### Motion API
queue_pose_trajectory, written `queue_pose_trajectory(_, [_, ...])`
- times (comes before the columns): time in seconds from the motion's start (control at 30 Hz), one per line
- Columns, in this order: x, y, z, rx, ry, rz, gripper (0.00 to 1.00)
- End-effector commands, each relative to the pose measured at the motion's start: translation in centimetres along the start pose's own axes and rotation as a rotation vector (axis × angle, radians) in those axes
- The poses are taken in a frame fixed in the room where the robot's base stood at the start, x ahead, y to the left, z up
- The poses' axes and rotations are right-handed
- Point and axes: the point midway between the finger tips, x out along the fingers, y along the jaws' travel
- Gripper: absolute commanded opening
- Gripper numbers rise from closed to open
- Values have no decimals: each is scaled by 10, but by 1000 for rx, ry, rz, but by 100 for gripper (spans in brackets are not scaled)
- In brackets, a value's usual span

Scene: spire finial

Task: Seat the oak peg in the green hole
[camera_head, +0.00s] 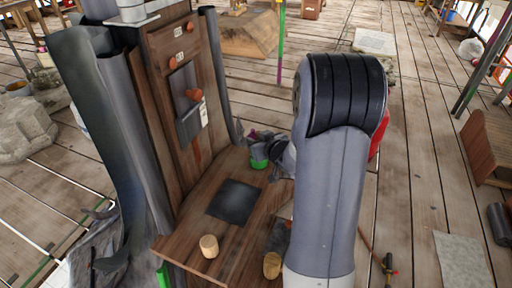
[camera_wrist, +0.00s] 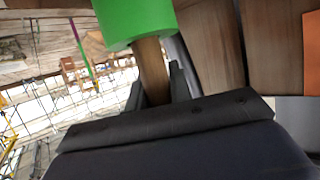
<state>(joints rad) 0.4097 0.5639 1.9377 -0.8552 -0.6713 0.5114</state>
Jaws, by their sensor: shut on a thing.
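The oak peg (camera_wrist: 152,68) shows in the wrist view as a brown wooden shaft between the fingers. My gripper (camera_wrist: 158,85) is shut on it. A bright green cylinder (camera_wrist: 135,20) lies right at the peg's far end. The peg's end is hidden by the green rim, so I cannot tell whether it is inside or just behind it. In the head view the green cylinder (camera_head: 259,163) sits at the back right of the wooden bench (camera_head: 180,248), with my gripper (camera_head: 273,148) beside it. The peg cannot be made out there.
Two pale wooden pegs, one left (camera_head: 209,246) and one right (camera_head: 272,265), stand near the bench's front edge. A dark square plate (camera_head: 234,202) lies mid-bench. An upright wooden panel (camera_head: 165,100) with knobs rises at the left. Plank floor surrounds the bench.

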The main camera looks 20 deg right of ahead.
Motion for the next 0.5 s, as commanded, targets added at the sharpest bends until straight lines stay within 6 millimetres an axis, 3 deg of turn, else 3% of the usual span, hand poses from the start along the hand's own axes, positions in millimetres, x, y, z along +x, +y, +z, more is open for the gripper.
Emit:
queue_pose_trajectory(0.1, [6, 0, 15, 2, -2, 0, 0])
queue_pose_trajectory(0.5, [8, 0, 19, 0, 0, 0, 0])
